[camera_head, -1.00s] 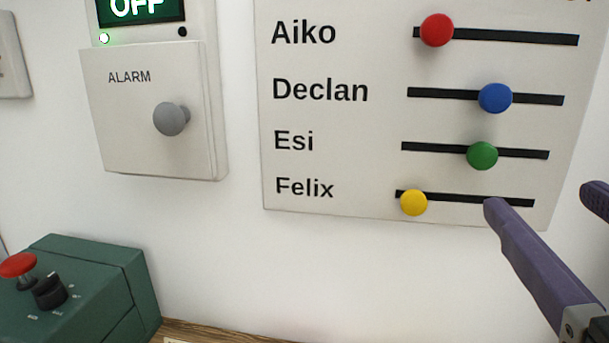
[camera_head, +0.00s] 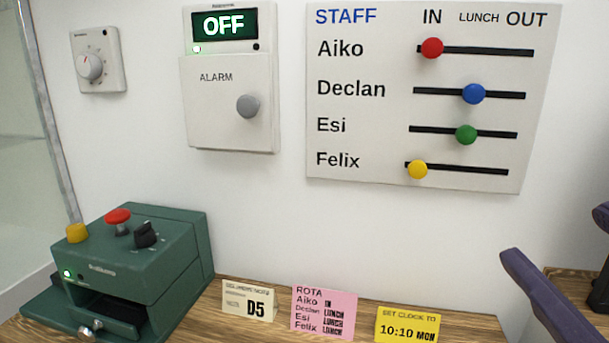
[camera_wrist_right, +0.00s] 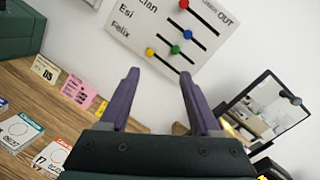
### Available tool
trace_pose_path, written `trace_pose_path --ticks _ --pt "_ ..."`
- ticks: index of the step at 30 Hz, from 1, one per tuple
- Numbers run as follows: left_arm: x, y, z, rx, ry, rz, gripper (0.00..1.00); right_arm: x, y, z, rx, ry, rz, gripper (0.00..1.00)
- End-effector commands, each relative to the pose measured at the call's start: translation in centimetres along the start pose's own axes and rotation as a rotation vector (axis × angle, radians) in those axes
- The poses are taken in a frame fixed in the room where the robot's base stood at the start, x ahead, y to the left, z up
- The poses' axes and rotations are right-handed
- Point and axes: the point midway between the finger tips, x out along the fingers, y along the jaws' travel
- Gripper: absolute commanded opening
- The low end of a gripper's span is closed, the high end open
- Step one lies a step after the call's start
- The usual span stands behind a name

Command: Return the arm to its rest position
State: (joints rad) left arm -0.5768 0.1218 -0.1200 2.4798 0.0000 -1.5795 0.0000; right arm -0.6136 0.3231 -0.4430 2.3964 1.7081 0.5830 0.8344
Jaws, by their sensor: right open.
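My right gripper (camera_head: 556,232) is open and empty at the right edge of the head view, below and right of the staff board (camera_head: 400,188), apart from it in the picture. Its two purple fingers stand apart in the right wrist view (camera_wrist_right: 159,74), with nothing between them. My left gripper is in neither view. On the board, the red Aiko knob (camera_head: 432,48) and yellow Felix knob (camera_head: 418,169) sit near the left ends of their slots. The blue Declan knob (camera_head: 473,94) and green Esi knob (camera_head: 466,134) sit around the middle of theirs.
A green machine (camera_head: 180,250) stands left on the wooden counter (camera_head: 255,337). Small cards, including a pink rota card (camera_head: 323,313), stand along the wall. The alarm box (camera_head: 222,130) reads OFF. A dark-framed panel (camera_wrist_right: 268,108) is right of my gripper in the wrist view.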

Motion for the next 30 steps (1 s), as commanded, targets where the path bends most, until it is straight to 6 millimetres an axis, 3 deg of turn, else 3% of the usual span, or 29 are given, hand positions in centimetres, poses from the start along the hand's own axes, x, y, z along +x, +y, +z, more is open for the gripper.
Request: trace_pose_path --ticks 9,15,20,23,26,30 --pt "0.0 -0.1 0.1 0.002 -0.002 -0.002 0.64 -0.8 0.6 -0.8 -0.235 -0.098 0.15 0.64" --pt "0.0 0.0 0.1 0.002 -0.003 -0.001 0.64 -2.0 4.0 4.0 -0.589 -0.411 0.258 0.64" --pt "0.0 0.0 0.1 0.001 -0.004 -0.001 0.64 -4.4 7.9 5.0 -0.978 -0.659 0.379 0.64" --pt "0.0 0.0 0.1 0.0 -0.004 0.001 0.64 -6.2 10.6 3.1 -1.305 -0.815 0.492 0.64" --pt "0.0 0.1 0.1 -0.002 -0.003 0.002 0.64 -7.8 12.3 -1.6 -1.7 -0.946 0.666 0.64" --pt "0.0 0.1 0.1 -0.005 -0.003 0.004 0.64 -8.7 10.4 -9.7 -2.171 -1.002 0.971 0.64"
